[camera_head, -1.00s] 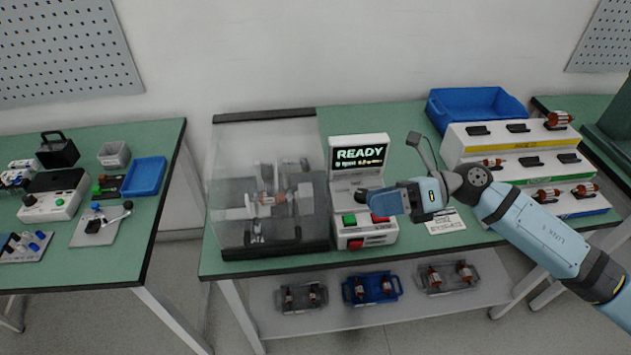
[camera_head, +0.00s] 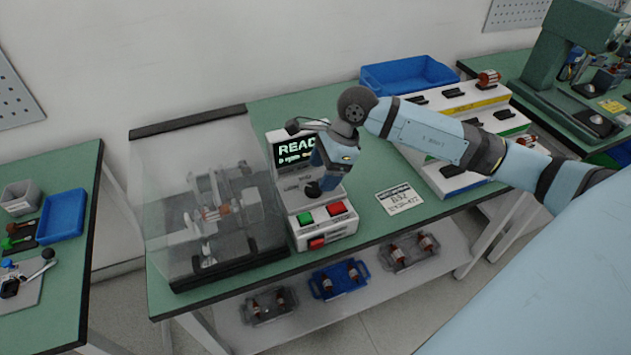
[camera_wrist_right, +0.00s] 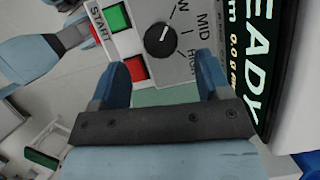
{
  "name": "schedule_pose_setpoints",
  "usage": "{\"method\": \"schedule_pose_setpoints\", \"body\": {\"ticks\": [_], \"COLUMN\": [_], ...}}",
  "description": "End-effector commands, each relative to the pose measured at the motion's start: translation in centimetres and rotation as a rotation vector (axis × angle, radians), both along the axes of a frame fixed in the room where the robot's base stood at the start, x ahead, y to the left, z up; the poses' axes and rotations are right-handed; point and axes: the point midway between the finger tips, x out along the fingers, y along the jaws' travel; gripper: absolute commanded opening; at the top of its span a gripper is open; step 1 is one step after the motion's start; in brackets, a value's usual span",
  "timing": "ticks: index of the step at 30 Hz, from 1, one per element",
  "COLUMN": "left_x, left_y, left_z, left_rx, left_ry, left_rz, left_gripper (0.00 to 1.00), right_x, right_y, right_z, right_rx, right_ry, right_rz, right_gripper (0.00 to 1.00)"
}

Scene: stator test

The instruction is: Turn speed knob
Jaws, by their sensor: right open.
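The speed knob (camera_wrist_right: 160,39) is a round black dial on the white control panel in the right wrist view. Its white mark points up and slightly right, toward the LOW side; MID and HIGH are printed beside it. My right gripper (camera_wrist_right: 162,78) is open, its two blue fingers apart with the knob beyond and between them. No contact with the knob shows. In the head view the right gripper (camera_head: 324,170) points down at the tester panel, next to the dark knob (camera_head: 313,188). My left gripper is not in view.
A green button (camera_head: 306,218), a red button (camera_head: 335,209) and a lower red button (camera_head: 317,243) sit close below the knob. The READY screen (camera_head: 296,148) stands behind. A clear-covered fixture (camera_head: 200,150) is on the left. A label card (camera_head: 400,199) lies right.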

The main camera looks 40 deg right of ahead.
Motion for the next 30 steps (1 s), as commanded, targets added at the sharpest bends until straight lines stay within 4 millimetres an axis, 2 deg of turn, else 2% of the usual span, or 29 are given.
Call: {"method": "schedule_pose_setpoints", "body": {"ticks": [3, 8, 19, 20, 24, 26, 30], "left_x": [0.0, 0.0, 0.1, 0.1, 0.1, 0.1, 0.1], "left_y": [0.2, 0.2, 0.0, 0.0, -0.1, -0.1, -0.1], "left_z": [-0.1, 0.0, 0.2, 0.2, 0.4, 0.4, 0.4], "left_rx": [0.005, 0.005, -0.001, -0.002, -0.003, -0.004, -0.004], "left_ry": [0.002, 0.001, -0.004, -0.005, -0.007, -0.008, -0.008], "left_rz": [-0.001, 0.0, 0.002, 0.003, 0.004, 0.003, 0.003], "left_gripper": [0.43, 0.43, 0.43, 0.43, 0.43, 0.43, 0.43], "right_x": [0.2, 0.5, 0.6, 0.6, 0.6, 0.5, 0.5], "right_y": [0.8, 1.4, 1.6, 1.6, 1.6, 1.6, 1.6], "right_z": [-1.9, -3.4, -4.0, -4.0, -3.9, -3.9, -3.9], "right_rx": [0.003, 0.003, 0.001, 0.001, 0.001, 0.001, 0.001], "right_ry": [0.002, 0.002, 0.0, 0.0, 0.0, 0.0, 0.0], "right_rz": [-0.001, -0.001, -0.001, -0.001, -0.001, -0.001, -0.003], "right_gripper": [0.7, 0.7, 0.7, 0.66, 0.34, 0.21, 0.21]}}
